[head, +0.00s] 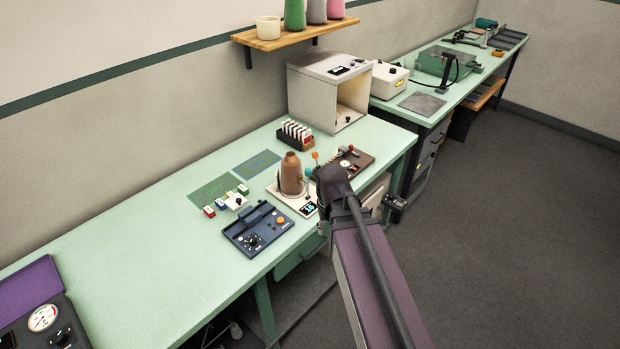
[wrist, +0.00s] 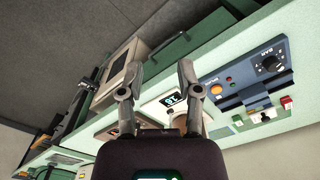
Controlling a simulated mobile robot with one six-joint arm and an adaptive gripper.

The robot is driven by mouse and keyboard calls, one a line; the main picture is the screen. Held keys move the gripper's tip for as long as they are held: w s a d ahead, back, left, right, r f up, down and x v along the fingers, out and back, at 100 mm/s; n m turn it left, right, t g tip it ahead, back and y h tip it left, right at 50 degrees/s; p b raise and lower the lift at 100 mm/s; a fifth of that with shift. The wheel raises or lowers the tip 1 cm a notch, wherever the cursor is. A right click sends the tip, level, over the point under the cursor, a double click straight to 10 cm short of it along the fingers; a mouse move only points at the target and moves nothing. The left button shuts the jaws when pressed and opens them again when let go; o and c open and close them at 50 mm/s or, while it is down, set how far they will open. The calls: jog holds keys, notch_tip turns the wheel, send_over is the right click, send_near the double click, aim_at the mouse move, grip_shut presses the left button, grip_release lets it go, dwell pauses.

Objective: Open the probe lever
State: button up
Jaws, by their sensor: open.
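A cream device (head: 285,201) with a small lit display (head: 307,209) stands on the green bench and carries a brown thread cone (head: 291,174). Beside the cone rise thin levers with an orange knob (head: 315,155) and a teal knob (head: 308,172). I cannot tell for sure which is the probe lever. My gripper (wrist: 160,72) is open and empty in the wrist view, its two fingers apart above the bench's front edge. The lit display (wrist: 172,99) shows just beyond them. In the head view my dark arm hides the fingers and the device's right side.
A blue control box (head: 258,230) stands in front left of the device. A brown panel (head: 352,161) with a gauge lies behind right. Behind are a card rack (head: 294,135) and a cream cabinet (head: 325,90).

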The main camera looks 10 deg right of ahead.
jog(key=w+r+m+p, duration=0.1)
jog(key=w+r+p, duration=0.1)
jog(key=w, duration=0.7)
jog(key=w+r+m+p, duration=0.1)
jog(key=w+r+p, duration=0.2)
jog(key=w, duration=0.6)
jog(key=w+r+m+p, duration=0.1)
jog(key=w+r+p, duration=0.2)
jog(key=w, duration=0.6)
jog(key=shift+a+r+m, duration=0.25)
jog(key=shift+r+m, duration=0.05)
jog(key=shift+r, duration=0.1)
jog(key=shift+s+f, duration=0.1)
jog(key=shift+f, duration=0.1)
notch_tip(320, 180, down, 13)
jog(key=b, duration=1.3)
jog(key=shift+a+f+b, duration=0.1)
jog(key=shift+f+b, duration=0.1)
jog(key=shift+b, duration=0.1)
